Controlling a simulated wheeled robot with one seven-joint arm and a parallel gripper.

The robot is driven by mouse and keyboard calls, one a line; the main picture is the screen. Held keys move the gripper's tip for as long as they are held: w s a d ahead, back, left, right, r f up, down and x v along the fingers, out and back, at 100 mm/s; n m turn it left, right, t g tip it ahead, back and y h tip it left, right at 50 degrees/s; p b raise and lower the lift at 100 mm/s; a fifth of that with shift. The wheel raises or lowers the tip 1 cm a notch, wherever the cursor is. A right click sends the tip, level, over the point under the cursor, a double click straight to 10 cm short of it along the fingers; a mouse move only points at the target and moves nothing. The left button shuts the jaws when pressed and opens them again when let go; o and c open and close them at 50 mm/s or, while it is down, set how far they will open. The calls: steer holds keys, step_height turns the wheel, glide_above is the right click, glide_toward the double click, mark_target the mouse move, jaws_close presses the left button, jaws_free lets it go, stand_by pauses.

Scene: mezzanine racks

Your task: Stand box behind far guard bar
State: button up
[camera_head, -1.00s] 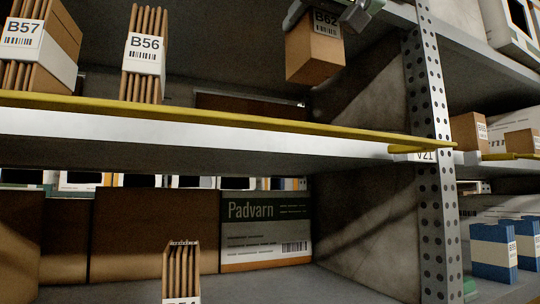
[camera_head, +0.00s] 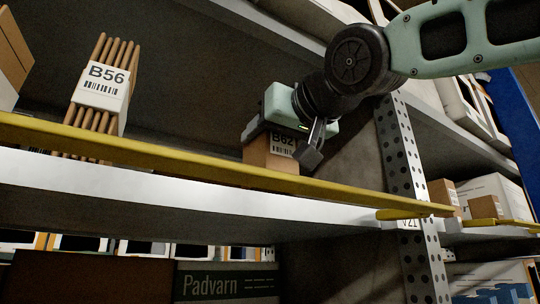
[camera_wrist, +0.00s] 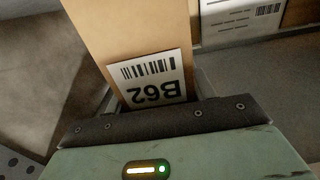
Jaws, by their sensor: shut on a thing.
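The box (camera_head: 262,152) is brown cardboard with a white B62 label. In the head view it is upright behind the yellow guard bar (camera_head: 225,163), which hides its lower part. My gripper (camera_head: 290,142) is shut on the upper part of the box. In the wrist view the box (camera_wrist: 125,32) runs away from my gripper (camera_wrist: 155,112), with its B62 label facing the camera. Whether the box's base touches the shelf is hidden by the bar.
A bundle labelled B56 (camera_head: 101,90) stands to the left behind the same bar. A perforated upright post (camera_head: 402,165) is close on the right. Shelf room between the bundle and the box is clear. A Padvarn carton (camera_head: 225,284) is on the shelf below.

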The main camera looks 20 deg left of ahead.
mark_target(283, 146)
steer(key=shift+f, duration=1.45)
steer(key=shift+f, duration=0.1)
steer(key=o, duration=1.1)
steer(key=shift+s+d, duration=0.1)
steer(key=shift+b+v, duration=0.5)
steer(key=shift+v, duration=0.75)
steer(key=shift+b+v, duration=3.55)
steer(key=shift+v, duration=1.1)
